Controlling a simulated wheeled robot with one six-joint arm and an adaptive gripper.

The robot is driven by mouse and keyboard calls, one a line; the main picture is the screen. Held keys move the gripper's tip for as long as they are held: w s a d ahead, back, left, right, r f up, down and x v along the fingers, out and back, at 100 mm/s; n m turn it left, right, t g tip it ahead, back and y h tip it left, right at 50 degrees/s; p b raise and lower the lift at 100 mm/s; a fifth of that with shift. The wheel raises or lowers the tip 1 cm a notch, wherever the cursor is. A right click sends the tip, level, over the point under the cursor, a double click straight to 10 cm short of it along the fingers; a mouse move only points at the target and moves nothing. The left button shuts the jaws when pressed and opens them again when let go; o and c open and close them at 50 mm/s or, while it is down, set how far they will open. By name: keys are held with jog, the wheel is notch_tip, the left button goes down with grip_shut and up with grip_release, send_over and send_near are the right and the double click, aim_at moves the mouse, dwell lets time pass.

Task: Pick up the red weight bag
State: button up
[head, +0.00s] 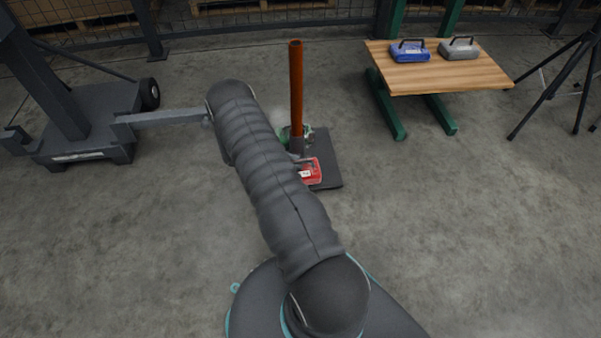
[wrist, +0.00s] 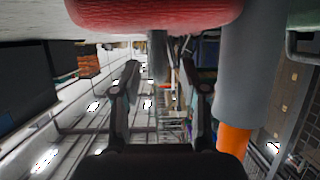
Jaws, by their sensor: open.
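The red weight bag (head: 312,172) lies on a dark base plate (head: 325,148) on the floor, at the foot of an upright orange post. In the wrist view the red bag (wrist: 155,12) fills the top edge, very close. My gripper (wrist: 160,70) is open, with its two dark fingers pointing toward the bag. A grey bar, apparently the bag's handle (wrist: 158,52), shows between the fingertips; I cannot tell how deep it sits between them. In the head view my arm hides most of the gripper.
The orange post (head: 296,85) with a grey lower sleeve (wrist: 247,60) stands close beside my gripper. A green bag (head: 283,133) is behind it. A blue bag (head: 409,52) and a grey bag (head: 459,49) lie on a wooden table (head: 450,75). A wheeled stand (head: 85,105) is at left.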

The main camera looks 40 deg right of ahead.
aim_at(307, 162)
jog(key=x, duration=0.5)
jog(key=shift+d+r, duration=0.1)
jog(key=shift+c, duration=0.3)
grip_shut()
jog(key=shift+r, duration=0.1)
